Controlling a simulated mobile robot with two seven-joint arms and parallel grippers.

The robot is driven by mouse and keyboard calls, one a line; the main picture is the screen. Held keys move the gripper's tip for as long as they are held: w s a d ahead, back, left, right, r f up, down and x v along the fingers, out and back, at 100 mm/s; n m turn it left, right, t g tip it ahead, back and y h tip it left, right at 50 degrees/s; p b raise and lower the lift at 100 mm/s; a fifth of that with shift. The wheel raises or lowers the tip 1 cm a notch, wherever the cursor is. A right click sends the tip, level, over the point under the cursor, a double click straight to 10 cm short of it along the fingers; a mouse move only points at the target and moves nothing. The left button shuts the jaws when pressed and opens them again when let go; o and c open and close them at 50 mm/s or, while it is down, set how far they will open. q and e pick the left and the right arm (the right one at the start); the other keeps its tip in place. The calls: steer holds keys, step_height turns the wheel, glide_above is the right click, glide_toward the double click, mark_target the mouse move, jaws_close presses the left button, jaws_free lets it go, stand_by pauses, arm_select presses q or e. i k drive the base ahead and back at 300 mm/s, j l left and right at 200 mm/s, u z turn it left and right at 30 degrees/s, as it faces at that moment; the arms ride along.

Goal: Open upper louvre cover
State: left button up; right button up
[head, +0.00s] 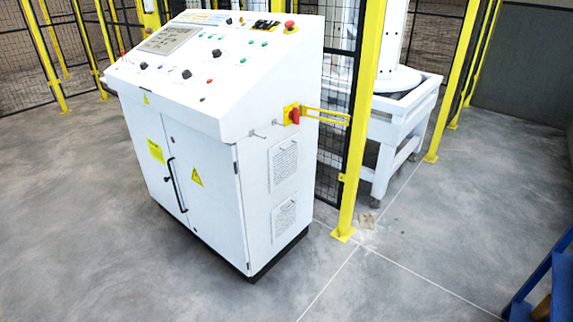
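The upper louvre cover (284,163) is a white slotted panel on the right side of the white control cabinet (202,170). It looks closed, flat against the side wall. A similar lower louvre cover (284,217) sits below it. A red rotary switch on a yellow plate (292,115) is above the upper cover. Neither of my grippers shows in the head view.
A yellow bar (326,115) sticks out to the right near the switch. A yellow fence post (360,130) with black mesh stands right of the cabinet. A blue frame (540,285) is at the lower right. The grey floor (400,270) in front is clear.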

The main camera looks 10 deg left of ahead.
mark_target(284, 159)
steer(key=i+j+z, duration=0.45)
steer(key=i, duration=0.35)
steer(key=i+j+z, duration=0.4)
steer(key=i+j, duration=0.3)
steer(key=i, duration=0.05)
